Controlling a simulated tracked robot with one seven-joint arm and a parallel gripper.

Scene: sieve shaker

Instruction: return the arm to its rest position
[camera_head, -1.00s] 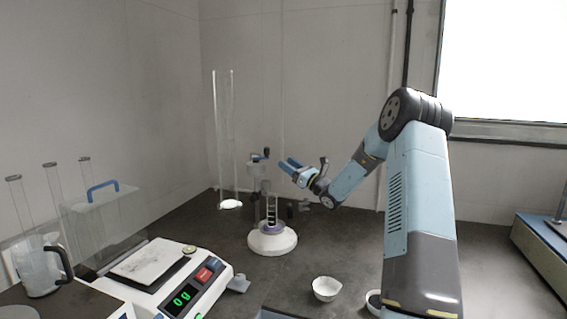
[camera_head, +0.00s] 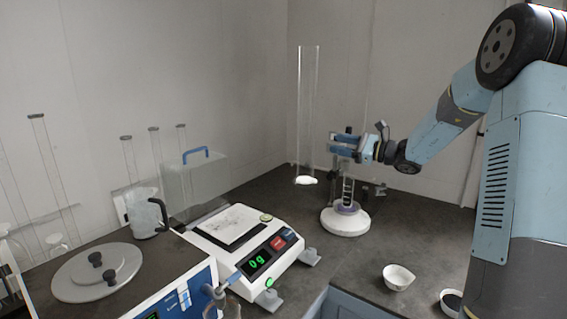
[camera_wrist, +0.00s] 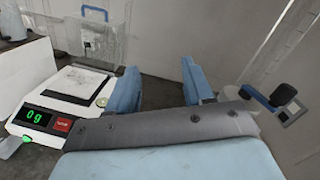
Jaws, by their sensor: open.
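My gripper (camera_head: 345,146) is at the end of my blue and grey arm, above the dark bench, just over the device with a round white base (camera_head: 345,221). In the wrist view my gripper (camera_wrist: 160,88) shows two blue fingers spread apart with nothing between them. The arm reaches in from the right of the head view with its elbow high. A tall clear tube (camera_head: 308,110) stands behind the gripper, a little to its left.
A balance (camera_head: 262,242) reading 0 g stands left of the white base; it also shows in the wrist view (camera_wrist: 62,105). A white bowl (camera_head: 398,277) and another dish (camera_head: 450,301) sit at the front right. A lidded machine (camera_head: 125,285) and glassware fill the left.

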